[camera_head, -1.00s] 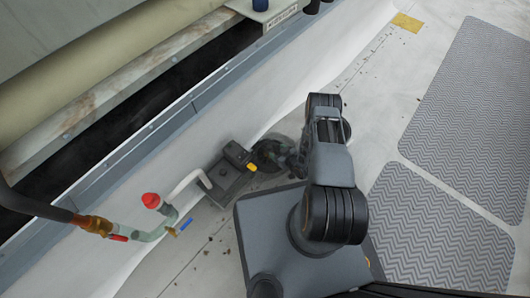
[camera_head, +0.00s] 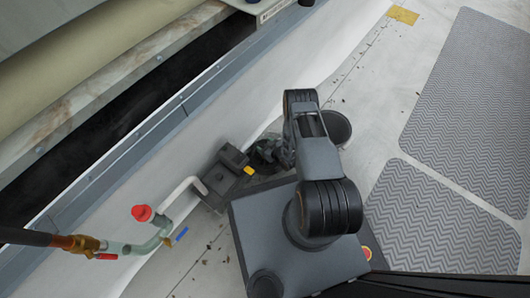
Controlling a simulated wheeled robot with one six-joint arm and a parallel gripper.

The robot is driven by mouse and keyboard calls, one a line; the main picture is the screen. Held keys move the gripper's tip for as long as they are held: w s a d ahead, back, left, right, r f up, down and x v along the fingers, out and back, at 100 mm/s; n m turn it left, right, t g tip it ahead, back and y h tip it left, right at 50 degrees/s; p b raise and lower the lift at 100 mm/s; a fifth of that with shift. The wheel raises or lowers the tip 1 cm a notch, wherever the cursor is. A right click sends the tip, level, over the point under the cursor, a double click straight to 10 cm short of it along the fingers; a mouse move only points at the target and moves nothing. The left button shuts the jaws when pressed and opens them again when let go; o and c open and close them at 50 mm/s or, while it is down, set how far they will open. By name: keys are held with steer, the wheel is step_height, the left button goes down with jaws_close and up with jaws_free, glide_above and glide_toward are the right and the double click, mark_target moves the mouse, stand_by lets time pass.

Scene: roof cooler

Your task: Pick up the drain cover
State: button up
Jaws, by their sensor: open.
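My gripper (camera_head: 265,154) is a small dark shape at the end of my arm, low over the floor beside the wall. It is open, but its fingers are hard to make out against the dark surface around it. The drain cover cannot be picked out clearly; the dark patch around my gripper may hold it, and my arm and gripper hide part of that spot. I cannot tell whether my gripper touches anything.
A dark grey box (camera_head: 226,168) with a yellow tab (camera_head: 249,170) sits left of my gripper. A pipe with a red cap (camera_head: 141,213) stands lower left. A dark round container (camera_head: 339,127) is partly behind my arm. Grey mats (camera_head: 440,215) lie right.

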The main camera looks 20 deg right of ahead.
steer(key=shift+a, duration=0.25)
steer(key=c, duration=0.3)
steer(key=shift+s, duration=0.1)
steer(key=c, duration=0.8)
